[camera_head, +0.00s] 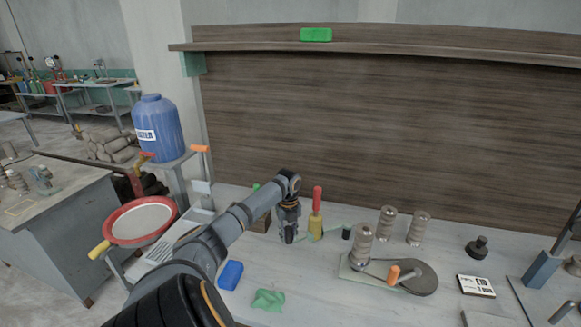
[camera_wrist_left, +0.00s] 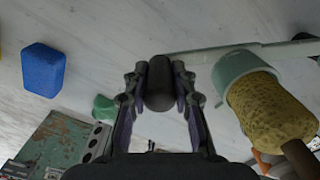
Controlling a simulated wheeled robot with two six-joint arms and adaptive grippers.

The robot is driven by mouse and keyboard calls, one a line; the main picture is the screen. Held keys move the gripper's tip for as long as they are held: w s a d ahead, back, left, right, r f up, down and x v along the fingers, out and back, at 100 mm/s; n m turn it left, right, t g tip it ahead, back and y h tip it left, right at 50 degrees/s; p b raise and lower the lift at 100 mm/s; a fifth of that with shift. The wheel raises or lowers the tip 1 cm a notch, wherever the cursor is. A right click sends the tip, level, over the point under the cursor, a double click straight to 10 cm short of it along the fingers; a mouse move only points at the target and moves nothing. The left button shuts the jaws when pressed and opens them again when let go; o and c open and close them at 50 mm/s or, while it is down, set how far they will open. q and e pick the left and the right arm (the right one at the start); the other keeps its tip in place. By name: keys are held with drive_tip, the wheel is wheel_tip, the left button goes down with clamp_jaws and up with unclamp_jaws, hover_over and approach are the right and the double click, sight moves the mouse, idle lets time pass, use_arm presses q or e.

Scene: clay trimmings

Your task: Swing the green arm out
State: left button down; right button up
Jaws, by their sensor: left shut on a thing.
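My left gripper (camera_head: 288,238) reaches over the white table, left of a red-handled tool with a yellow body (camera_head: 316,222). In the left wrist view the left gripper (camera_wrist_left: 160,88) is shut on a dark upright knob (camera_wrist_left: 158,72). A pale green arm (camera_wrist_left: 235,50) runs from beside the knob to the right; in the head view a little of it shows (camera_head: 334,226) behind the tool. A green ring (camera_wrist_left: 232,72) around a yellow sponge-like body (camera_wrist_left: 272,110) sits right of the jaws. The arm's pivot is hard to make out. My right gripper is out of view.
A blue block (camera_head: 231,275) and a green cloth-like lump (camera_head: 268,300) lie in front. A round dark plate (camera_head: 412,277) with an orange handle, clay-coloured stacks (camera_head: 388,222) and a black weight (camera_head: 478,247) stand right. A red-rimmed basin (camera_head: 112,230) is left.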

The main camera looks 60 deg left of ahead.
use_arm(q)
drive_tip(key=shift+w+a, duration=0.2)
drive_tip(key=shift+a, duration=0.5)
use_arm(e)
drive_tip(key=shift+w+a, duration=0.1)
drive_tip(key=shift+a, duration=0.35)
use_arm(q)
drive_tip(key=c, duration=1.1)
unclamp_jaws()
drive_tip(key=shift+a, duration=0.1)
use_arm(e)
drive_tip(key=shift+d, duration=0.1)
use_arm(q)
wheel_tip(320, 180, up, 12)
drive_tip(key=shift+f, duration=0.1)
